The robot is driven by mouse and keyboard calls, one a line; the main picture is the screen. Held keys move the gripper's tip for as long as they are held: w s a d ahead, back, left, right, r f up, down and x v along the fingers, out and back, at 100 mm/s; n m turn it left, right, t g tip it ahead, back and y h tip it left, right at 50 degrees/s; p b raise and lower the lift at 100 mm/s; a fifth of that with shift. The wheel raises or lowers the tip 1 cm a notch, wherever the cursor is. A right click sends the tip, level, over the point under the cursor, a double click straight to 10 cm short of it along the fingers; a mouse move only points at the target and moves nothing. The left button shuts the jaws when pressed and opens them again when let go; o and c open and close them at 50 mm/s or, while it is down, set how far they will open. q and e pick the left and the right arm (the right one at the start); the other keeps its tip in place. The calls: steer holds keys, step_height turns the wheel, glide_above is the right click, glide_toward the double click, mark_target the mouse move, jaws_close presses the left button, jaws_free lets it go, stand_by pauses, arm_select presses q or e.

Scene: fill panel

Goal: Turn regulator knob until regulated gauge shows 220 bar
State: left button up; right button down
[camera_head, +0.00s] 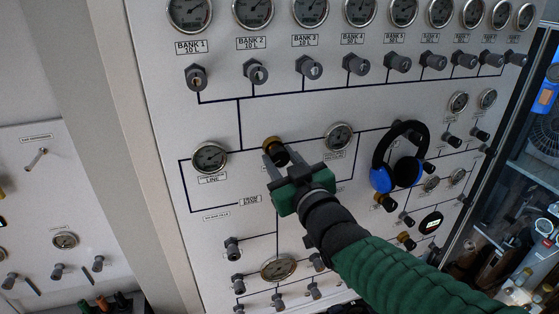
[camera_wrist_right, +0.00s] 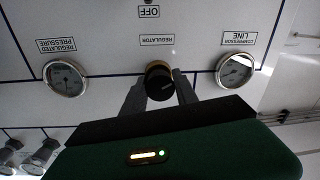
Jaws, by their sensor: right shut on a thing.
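The regulator knob (camera_head: 273,146) is a dark knob with a brass-coloured collar, on the white panel between two gauges. My right gripper (camera_head: 276,157) is shut on it, with one finger on each side. In the right wrist view the knob (camera_wrist_right: 159,82) shows between the fingertips (camera_wrist_right: 160,92), under the REGULATOR label. The regulated pressure gauge (camera_head: 339,137) is right of the knob in the head view; it also shows at the left in the right wrist view (camera_wrist_right: 64,78). Its needle is too small to read surely. My left gripper is not in view.
The compressor line gauge (camera_head: 209,158) is left of the knob. A row of bank knobs (camera_head: 256,72) and gauges runs above. Blue and black headphones (camera_head: 399,158) hang on the panel at the right. Another gauge (camera_head: 278,268) and several small valves sit below.

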steer(key=shift+s+a+f, duration=0.1)
steer(key=shift+a+f, duration=0.15)
steer(key=shift+f, duration=0.1)
steer(key=shift+d+f, duration=0.2)
steer(key=shift+d, duration=0.05)
steer(key=n+b, duration=0.1)
steer(key=b, duration=0.3)
steer(key=shift+d+f+n, duration=0.1)
steer(key=shift+f+n, duration=0.05)
steer(key=shift+n, duration=0.15)
steer(key=shift+r, duration=0.25)
